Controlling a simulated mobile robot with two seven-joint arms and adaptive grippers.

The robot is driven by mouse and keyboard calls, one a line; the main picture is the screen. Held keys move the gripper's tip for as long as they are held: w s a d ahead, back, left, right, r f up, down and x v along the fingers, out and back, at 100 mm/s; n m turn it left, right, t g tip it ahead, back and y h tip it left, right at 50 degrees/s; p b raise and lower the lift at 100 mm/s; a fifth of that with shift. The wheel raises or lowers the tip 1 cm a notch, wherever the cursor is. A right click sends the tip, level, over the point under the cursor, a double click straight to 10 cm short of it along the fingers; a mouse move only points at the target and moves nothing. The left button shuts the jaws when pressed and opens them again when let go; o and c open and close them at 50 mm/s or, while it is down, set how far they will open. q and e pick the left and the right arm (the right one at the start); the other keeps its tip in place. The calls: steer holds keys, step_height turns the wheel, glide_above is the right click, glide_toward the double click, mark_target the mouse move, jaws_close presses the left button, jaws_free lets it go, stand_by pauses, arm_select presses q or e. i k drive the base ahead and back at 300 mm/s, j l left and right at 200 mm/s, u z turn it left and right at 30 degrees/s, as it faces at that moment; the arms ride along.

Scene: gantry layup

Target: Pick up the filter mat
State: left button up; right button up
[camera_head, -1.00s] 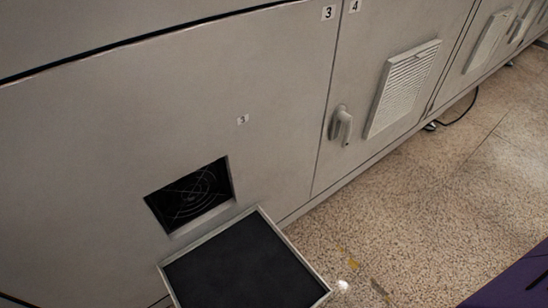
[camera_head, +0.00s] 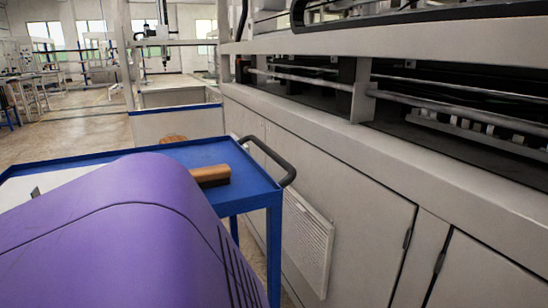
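A flat white piece (camera_head: 65,179) lies on the left part of the blue cart (camera_head: 205,152). It is partly hidden, and I cannot tell whether it is the filter mat. No other thing that could be the mat shows. Neither of my grippers is in view. My own purple body covers the lower left and hides much of the cart top.
A brown block with a dark underside, like a brush (camera_head: 211,176), lies near the cart's right end. The cart's black handle (camera_head: 275,160) is close to the machine cabinet (camera_head: 345,210). A white vent grille (camera_head: 306,240) is on the cabinet. Open floor (camera_head: 85,128) lies back left.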

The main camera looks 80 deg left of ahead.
mark_target(16, 191)
steer(key=u, duration=1.6)
